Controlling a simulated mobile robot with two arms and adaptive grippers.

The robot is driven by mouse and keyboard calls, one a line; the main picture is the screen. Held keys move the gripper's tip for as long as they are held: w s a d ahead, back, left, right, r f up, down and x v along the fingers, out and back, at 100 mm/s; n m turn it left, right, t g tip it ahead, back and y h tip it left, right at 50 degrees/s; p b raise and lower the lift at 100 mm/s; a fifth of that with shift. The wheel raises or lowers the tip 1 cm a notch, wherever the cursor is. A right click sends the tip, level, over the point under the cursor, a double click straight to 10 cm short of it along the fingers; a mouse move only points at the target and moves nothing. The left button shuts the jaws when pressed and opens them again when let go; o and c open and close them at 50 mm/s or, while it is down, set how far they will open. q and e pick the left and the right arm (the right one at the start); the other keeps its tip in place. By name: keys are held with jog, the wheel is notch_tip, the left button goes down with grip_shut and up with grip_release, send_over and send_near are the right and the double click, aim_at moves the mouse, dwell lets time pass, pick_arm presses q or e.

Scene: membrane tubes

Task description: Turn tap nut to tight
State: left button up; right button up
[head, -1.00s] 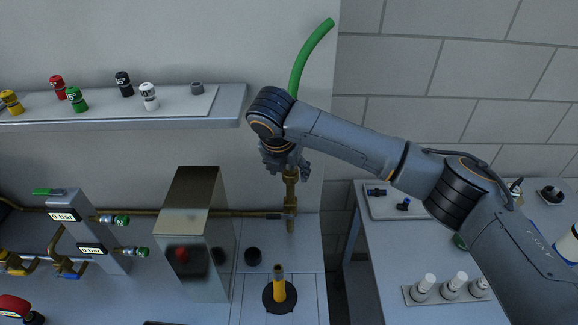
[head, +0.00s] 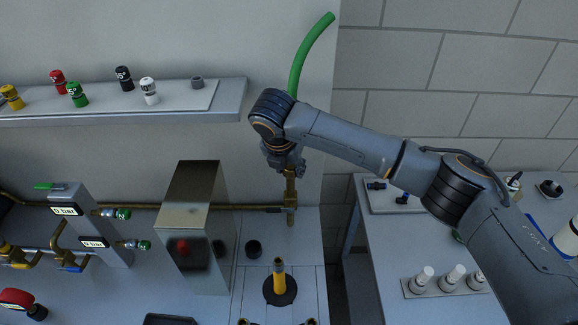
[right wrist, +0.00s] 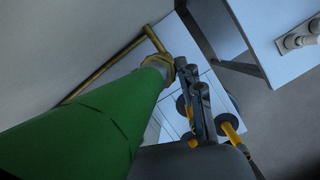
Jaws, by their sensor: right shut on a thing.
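The brass tap nut (right wrist: 178,66) shows at the far end of the thick green hose in the right wrist view. My right gripper (right wrist: 188,78) has its dark fingers at this nut and is shut on it. In the head view my right gripper (head: 288,160) is at the top of the upright brass tap (head: 291,192) and hides the nut there. The green hose (head: 308,55) rises from behind my right arm. How tight the nut is cannot be seen. My left gripper is not in view.
A metal box (head: 193,225) stands left of the tap, with a brass pipe running along the wall. The shelf (head: 232,95) with coloured caps is upper left.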

jog(key=shift+a+m+h, duration=0.1)
jog(key=shift+m+h, duration=0.2)
jog(key=shift+m, duration=0.2)
jog(key=shift+w+a+m+g+h, duration=0.1)
jog(key=shift+m+g+h, duration=0.2)
jog(key=shift+m, duration=0.8)
jog(key=shift+w+a+m+g+h, duration=0.1)
jog(key=shift+m+g+h, duration=0.2)
jog(key=shift+m, duration=1.2)
jog(key=o, duration=1.2)
jog(key=shift+r, duration=0.1)
jog(key=v, duration=1.1)
jog(key=shift+s+a+r, duration=0.1)
jog(key=shift+a+r, duration=0.15)
jog(key=shift+r, duration=0.1)
